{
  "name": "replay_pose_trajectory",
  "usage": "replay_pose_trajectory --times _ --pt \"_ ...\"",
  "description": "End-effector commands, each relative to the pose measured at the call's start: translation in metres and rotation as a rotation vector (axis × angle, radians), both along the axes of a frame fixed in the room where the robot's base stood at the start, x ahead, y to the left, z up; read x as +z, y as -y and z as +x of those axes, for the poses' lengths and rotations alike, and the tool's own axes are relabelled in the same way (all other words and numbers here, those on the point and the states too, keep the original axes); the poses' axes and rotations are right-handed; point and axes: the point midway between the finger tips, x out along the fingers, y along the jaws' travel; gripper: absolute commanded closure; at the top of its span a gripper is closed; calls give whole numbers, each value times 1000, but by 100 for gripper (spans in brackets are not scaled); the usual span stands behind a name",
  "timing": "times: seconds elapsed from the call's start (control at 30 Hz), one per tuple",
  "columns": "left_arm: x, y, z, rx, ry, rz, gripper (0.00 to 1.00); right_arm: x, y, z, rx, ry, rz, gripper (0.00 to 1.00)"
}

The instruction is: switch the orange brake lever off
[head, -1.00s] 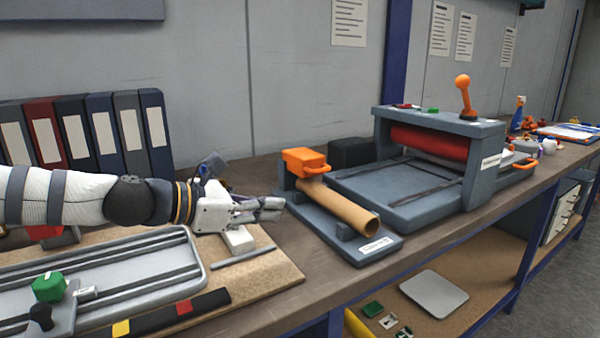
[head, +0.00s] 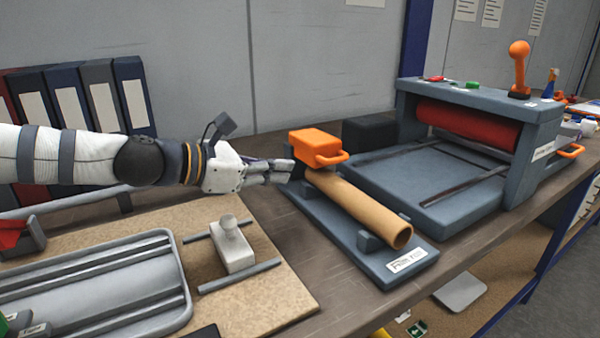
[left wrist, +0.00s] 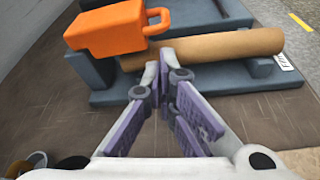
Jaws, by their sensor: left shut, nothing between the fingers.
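An orange block with a loop handle (head: 316,145) sits at the back end of a blue-grey roll stand, beside a brown cardboard roll (head: 360,208). It also shows at the top left of the left wrist view (left wrist: 108,30). An upright orange lever with a ball top (head: 519,68) stands on the roller press at right. I cannot tell which of the two is the brake lever. My left gripper (head: 288,172) is shut and empty, just left of the orange block. In the left wrist view its fingertips (left wrist: 160,72) point toward the roll and block; contact is unclear.
The roller press (head: 420,205) with its red roller stands right of the roll stand. A cork-coloured board with a grey tray (head: 100,295) and a white knobbed block (head: 232,250) lies at left. Binders stand behind my arm. Bare bench (head: 320,260) lies before the stand.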

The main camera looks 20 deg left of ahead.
Motion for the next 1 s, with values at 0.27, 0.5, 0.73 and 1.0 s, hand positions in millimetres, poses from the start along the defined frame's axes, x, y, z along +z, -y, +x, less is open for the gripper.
replay_pose_trajectory --times 0.27,0.5,0.73,1.0 --pt "-36 31 45 -2 -23 3 100 -36 0 -35 2 -120 -1 60" --pt "-37 47 67 -1 -13 1 100 -44 0 -42 3 -144 -1 60" --pt "-34 49 69 -1 -8 -1 100 -44 0 -42 4 -144 0 60" --pt "-32 49 69 -1 -13 -8 100 -43 0 -41 4 -140 -1 60"
